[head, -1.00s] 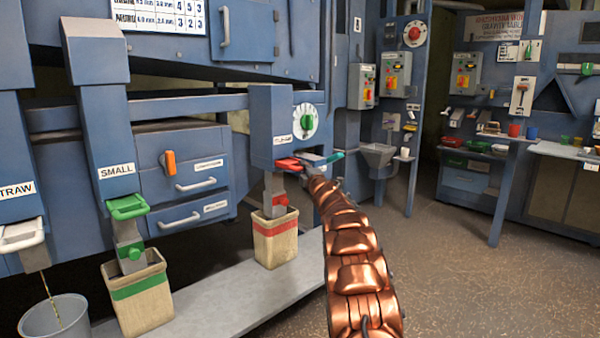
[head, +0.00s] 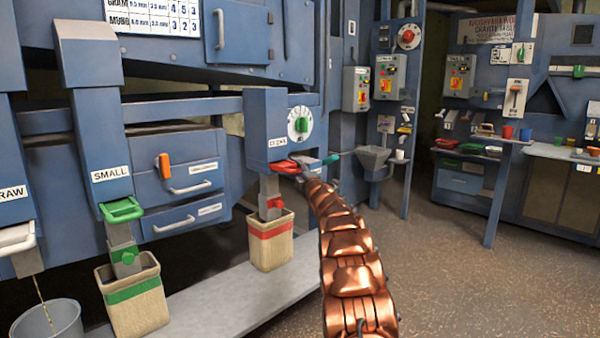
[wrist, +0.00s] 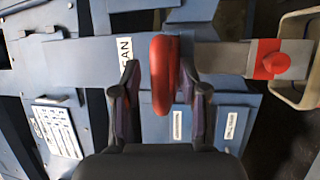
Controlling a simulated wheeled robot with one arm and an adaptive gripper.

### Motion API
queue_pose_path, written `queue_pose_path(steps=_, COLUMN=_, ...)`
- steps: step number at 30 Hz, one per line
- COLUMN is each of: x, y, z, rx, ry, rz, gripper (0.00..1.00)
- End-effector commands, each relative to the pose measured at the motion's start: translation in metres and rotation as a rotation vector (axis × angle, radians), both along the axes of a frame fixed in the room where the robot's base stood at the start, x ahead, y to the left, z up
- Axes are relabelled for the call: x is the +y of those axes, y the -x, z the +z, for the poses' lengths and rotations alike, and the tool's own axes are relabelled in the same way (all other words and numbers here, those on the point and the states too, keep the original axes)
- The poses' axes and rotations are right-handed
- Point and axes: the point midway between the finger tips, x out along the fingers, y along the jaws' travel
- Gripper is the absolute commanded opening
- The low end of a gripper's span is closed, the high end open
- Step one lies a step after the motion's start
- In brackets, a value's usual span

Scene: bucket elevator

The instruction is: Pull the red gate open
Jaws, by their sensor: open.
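The red gate (head: 284,166) is a red handle at the bottom of the blue chute labelled CLEAN, in the head view. In the wrist view the red gate (wrist: 164,75) shows as a rounded red loop standing between my two fingers. My gripper (wrist: 158,85) is open, with one dark finger on each side of the red handle and a gap visible on the left side. In the head view my gripper (head: 312,168) is at the handle's right end, partly hidden by my copper-coloured arm.
A sack with a red band (head: 270,240) hangs under the clean chute's spout. To the left are the green gate (head: 121,210), its green-banded sack (head: 133,295) and a grey bucket (head: 52,318). Open floor (head: 450,270) lies to the right.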

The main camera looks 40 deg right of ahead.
Motion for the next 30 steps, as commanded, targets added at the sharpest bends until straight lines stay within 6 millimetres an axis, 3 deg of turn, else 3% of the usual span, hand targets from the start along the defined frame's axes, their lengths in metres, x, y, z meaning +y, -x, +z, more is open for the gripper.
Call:
queue_pose_path(steps=11, x=0.006, y=0.014, z=-0.003, rx=0.003, ry=-0.003, rz=-0.001, gripper=0.43)
queue_pose_path(steps=30, x=0.029, y=0.064, z=-0.011, rx=0.002, ry=-0.001, rz=-0.001, gripper=0.43)
